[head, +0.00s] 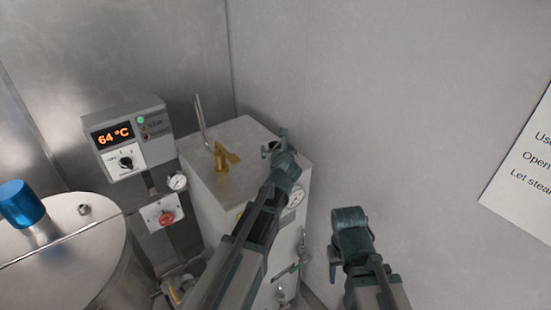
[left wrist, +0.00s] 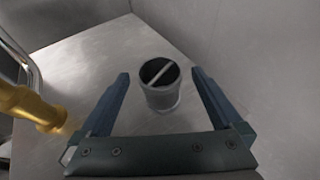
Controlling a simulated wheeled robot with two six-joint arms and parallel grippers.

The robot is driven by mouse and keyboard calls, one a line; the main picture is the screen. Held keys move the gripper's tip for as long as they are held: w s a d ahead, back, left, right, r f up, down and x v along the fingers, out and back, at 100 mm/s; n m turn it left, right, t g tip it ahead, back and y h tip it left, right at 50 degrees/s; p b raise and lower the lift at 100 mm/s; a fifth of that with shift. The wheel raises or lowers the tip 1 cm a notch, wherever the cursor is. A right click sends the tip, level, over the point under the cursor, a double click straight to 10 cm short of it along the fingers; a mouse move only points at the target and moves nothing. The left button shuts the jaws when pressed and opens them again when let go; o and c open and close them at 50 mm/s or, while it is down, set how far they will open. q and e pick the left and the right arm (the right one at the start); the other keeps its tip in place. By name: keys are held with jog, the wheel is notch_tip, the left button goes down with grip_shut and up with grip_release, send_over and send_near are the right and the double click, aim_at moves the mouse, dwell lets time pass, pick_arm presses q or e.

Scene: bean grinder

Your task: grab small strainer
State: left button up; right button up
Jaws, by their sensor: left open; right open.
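The small strainer (left wrist: 160,88) is a grey metal cup with a dark inside and a bar across its mouth. It stands upright on the flat top of the pale cabinet (head: 209,180). In the left wrist view it sits between and beyond the two fingertips of my open left gripper (left wrist: 163,76), with a gap on both sides. In the head view my left gripper (head: 276,144) is over the cabinet's back right corner and mostly hides the strainer. My right gripper (head: 350,222) is apart from the cabinet, lower right, near the wall; its fingers are hard to make out.
A brass fitting (head: 224,157) with an upright metal tube stands left of the strainer; it also shows in the left wrist view (left wrist: 32,108). A control box (head: 126,137) reads 64 °C. A steel tank (head: 65,262) with a blue cylinder (head: 19,203) is left. Walls close the back and right.

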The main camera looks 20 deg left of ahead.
aim_at(275, 145)
pick_arm(q)
jog(key=x, duration=0.3)
jog(key=shift+f+b, duration=0.15)
jog(key=shift+b, duration=0.15)
jog(key=shift+s, duration=0.1)
pick_arm(e)
jog(key=shift+f, duration=0.6)
pick_arm(q)
jog(key=shift+c, duration=0.2)
jog(key=c, duration=1.3)
pick_arm(e)
jog(key=shift+r, duration=0.1)
